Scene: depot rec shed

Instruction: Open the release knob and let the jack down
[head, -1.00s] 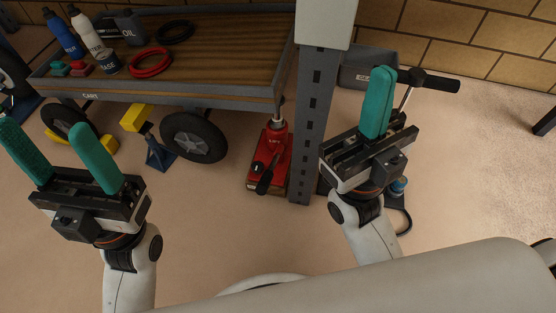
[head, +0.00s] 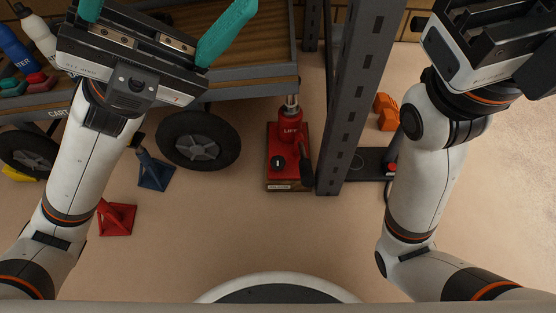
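The red jack (head: 289,132), marked LIFT, stands upright on the floor under the cart's right end, its bright ram (head: 291,104) reaching up to the cart's edge. A black round knob with a white mark (head: 278,163) sits low on its front. A dark lever piece (head: 305,156) is beside it on the right. My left gripper (head: 160,12) is at the upper left in front of the cart, teal fingers wide apart, empty, and away from the jack. My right gripper (head: 500,45) is at the upper right; its fingers are out of frame.
The cart (head: 245,92) has a black wheel (head: 198,140) left of the jack. A grey slotted post (head: 352,100) rises close on the jack's right. Blue (head: 154,171) and red (head: 117,218) stands are on the floor. Orange blocks (head: 386,112) lie behind the post. Floor before the jack is clear.

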